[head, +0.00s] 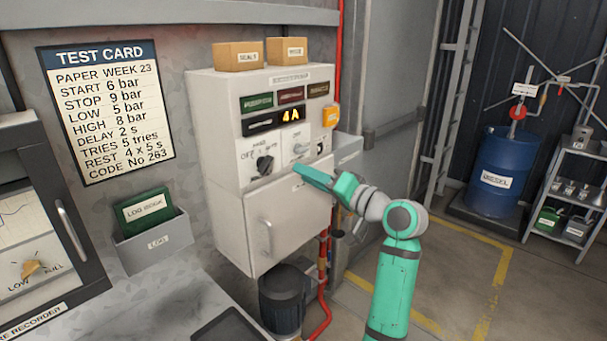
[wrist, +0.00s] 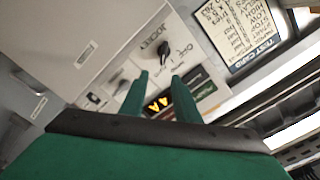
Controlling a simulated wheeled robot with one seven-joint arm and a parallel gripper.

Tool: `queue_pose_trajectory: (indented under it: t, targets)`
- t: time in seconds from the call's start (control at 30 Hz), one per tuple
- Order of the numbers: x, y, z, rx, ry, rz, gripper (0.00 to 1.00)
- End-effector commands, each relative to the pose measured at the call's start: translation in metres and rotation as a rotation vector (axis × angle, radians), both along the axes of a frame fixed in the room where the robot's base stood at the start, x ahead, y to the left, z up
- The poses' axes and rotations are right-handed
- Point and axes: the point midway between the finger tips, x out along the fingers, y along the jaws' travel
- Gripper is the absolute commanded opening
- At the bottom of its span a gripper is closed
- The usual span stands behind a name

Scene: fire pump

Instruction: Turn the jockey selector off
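A black selector knob (head: 264,164) sits on a white plate marked OFF on the front of the pale cabinet (head: 222,150). In the wrist view the word JOCKEY shows beside the black knob (wrist: 167,48). I cannot tell for certain which mark its pointer is on. A paler selector (head: 298,149) is to its right in the head view. My gripper (head: 305,174) is in front of the cabinet, right of and below the black knob. In the wrist view the fingers of my gripper (wrist: 160,76) are apart with nothing between them, and the knob lies beyond the tips.
A lit display (head: 290,115) reading 4A is above the selectors. The cabinet door has a handle (head: 267,237) below. A log holder (head: 152,240) is on the wall to the left.

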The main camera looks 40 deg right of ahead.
Motion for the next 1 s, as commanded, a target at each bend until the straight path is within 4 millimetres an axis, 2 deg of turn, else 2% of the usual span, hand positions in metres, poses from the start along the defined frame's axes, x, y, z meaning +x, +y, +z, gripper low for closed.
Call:
queue_pose_trajectory:
  t: [0.43,1.0]
  targets:
    - [-0.025,-0.003,0.000,0.000,-0.001,-0.001,0.29]
    - [-0.026,-0.003,0.000,0.000,0.001,0.001,0.29]
